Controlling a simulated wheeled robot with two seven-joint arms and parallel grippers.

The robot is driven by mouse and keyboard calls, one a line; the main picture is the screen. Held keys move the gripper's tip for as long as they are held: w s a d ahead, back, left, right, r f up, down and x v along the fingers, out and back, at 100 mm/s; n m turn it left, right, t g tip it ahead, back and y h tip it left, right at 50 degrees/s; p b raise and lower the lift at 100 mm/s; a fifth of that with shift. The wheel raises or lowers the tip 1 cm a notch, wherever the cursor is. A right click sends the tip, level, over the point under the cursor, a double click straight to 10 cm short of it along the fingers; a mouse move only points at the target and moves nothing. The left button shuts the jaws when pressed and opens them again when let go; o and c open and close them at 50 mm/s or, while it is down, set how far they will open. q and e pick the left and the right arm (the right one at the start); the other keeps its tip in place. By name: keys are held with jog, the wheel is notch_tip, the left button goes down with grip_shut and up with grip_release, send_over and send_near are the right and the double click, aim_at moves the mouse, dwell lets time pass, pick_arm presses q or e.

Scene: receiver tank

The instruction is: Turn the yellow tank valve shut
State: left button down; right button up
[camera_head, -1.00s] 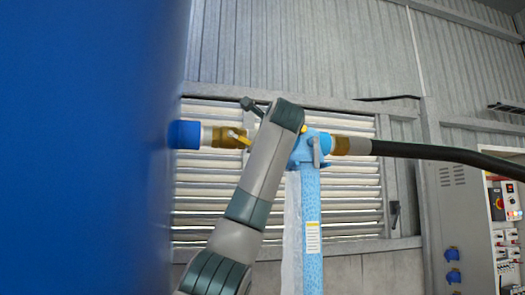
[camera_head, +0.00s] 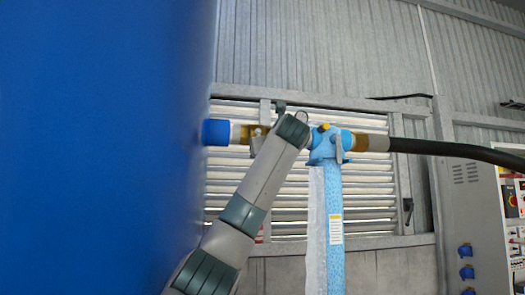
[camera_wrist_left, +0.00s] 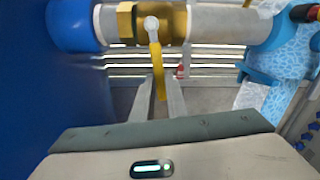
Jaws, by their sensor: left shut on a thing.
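The yellow tank valve (camera_wrist_left: 125,22) sits on a short grey pipe between the blue tank's outlet and a light blue fitting. Its yellow handle (camera_wrist_left: 155,55) hangs down from the round pivot, across the pipe's line, in the left wrist view. My left gripper (camera_wrist_left: 159,88) has its two fingers on either side of the handle's lower end and is shut on it. In the head view the brass-coloured valve body (camera_head: 248,134) shows beside my left arm, which hides the handle and most of the gripper. My right gripper is in neither view.
The large blue tank (camera_head: 100,150) fills the left of the head view, close to my arm. A light blue post (camera_head: 335,230) and fitting (camera_head: 328,145) stand right of the valve, with a black hose (camera_head: 440,148) running right. A control cabinet (camera_head: 490,230) stands at far right.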

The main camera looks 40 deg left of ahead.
pick_arm(q)
jog(key=shift+s+a+m, duration=0.4)
jog(key=shift+s+m, duration=0.1)
jog(key=shift+m, duration=0.4)
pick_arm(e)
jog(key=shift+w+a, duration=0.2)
pick_arm(q)
jog(key=c, duration=1.7)
grip_release()
jog(key=shift+c, duration=0.2)
jog(key=shift+a, duration=0.15)
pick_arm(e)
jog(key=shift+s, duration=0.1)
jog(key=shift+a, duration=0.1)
